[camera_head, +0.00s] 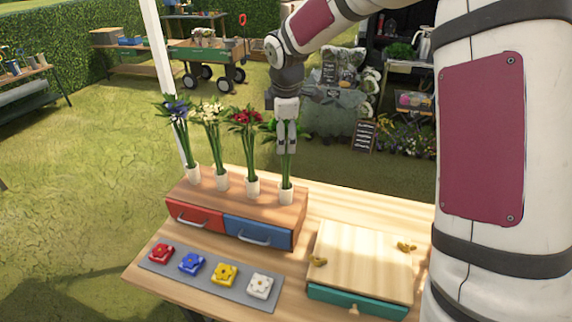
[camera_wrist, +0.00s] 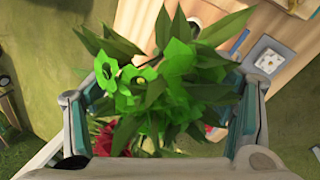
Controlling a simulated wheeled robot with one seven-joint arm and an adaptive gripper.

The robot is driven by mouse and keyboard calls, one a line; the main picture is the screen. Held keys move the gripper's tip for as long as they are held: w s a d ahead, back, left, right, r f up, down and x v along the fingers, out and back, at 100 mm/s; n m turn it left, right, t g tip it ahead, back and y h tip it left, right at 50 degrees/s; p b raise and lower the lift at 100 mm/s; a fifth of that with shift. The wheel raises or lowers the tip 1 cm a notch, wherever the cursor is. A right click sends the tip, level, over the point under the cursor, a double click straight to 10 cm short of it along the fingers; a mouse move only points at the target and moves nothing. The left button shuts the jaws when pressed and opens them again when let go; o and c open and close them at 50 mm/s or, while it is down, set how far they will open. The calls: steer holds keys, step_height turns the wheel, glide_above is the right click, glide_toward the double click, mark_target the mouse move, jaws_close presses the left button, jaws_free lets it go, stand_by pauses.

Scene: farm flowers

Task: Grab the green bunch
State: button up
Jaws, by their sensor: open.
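The green bunch (camera_head: 291,128) stands upright in a white pot at the right end of a row of flower bunches on the wooden drawer box. In the wrist view, its green flowers and leaves (camera_wrist: 160,85) fill the middle of the picture. My gripper (camera_head: 288,142) points down over the bunch, its fingers beside the upper stems. In the wrist view, the two fingers (camera_wrist: 165,110) are open, one on each side of the bunch. The leaves hide the stems and pot from the wrist camera.
Blue (camera_head: 177,108), white (camera_head: 209,112) and red (camera_head: 246,118) bunches stand in pots to the left. The box (camera_head: 300,214) has red and blue drawers. Coloured flower buttons lie on a grey mat (camera_head: 212,279). A wooden lid with green front (camera_head: 361,260) is at right.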

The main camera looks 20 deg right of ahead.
steer(key=c, duration=1.7)
steer(key=shift+r, duration=0.2)
